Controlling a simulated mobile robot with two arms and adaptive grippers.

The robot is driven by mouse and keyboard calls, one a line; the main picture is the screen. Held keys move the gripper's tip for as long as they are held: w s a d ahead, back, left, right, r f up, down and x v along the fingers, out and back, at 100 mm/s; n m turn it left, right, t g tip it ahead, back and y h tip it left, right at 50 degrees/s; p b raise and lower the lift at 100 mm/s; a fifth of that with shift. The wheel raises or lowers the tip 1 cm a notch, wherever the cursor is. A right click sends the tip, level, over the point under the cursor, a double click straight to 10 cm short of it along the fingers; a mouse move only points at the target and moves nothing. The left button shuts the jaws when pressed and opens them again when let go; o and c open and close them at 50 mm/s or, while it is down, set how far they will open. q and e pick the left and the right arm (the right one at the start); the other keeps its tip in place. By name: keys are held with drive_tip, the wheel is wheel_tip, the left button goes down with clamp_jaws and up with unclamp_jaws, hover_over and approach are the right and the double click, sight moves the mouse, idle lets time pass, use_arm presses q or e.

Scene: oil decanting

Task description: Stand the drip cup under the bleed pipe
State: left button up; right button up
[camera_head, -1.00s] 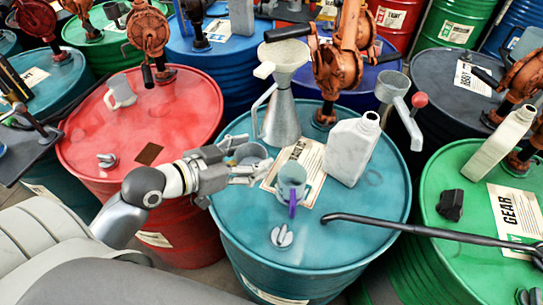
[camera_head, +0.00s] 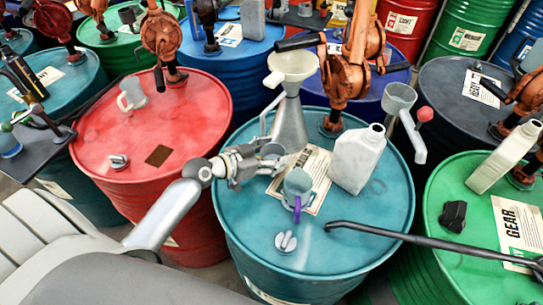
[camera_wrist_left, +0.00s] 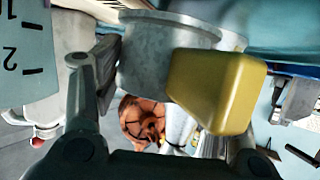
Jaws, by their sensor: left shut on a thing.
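My left gripper (camera_head: 270,165) is over the left part of the teal drum (camera_head: 260,220), shut on a grey metal cup (camera_head: 272,149), apparently the drip cup. In the left wrist view the cup's grey wall (camera_wrist_left: 150,55) shows by the fingers. A mustard-yellow block (camera_wrist_left: 210,92) covers part of it; I cannot tell if it is the cup's handle. A second grey-green cup with a purple handle (camera_head: 297,184) stands in front on the drum. I cannot tell for certain which pipe is the bleed pipe. My right gripper is not in view.
On the teal drum stand a tall funnel (camera_head: 290,110), a white bottle (camera_head: 357,160) and a bung cap (camera_head: 286,241). A long black bar (camera_head: 420,238) crosses its front right. The red drum (camera_head: 190,110) holds a mug (camera_head: 131,93). A dark bench (camera_head: 45,150) is at far left.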

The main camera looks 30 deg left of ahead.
use_arm(q)
drive_tip(key=shift+f, duration=0.8)
drive_tip(key=shift+f, duration=0.15)
drive_tip(key=o, duration=0.8)
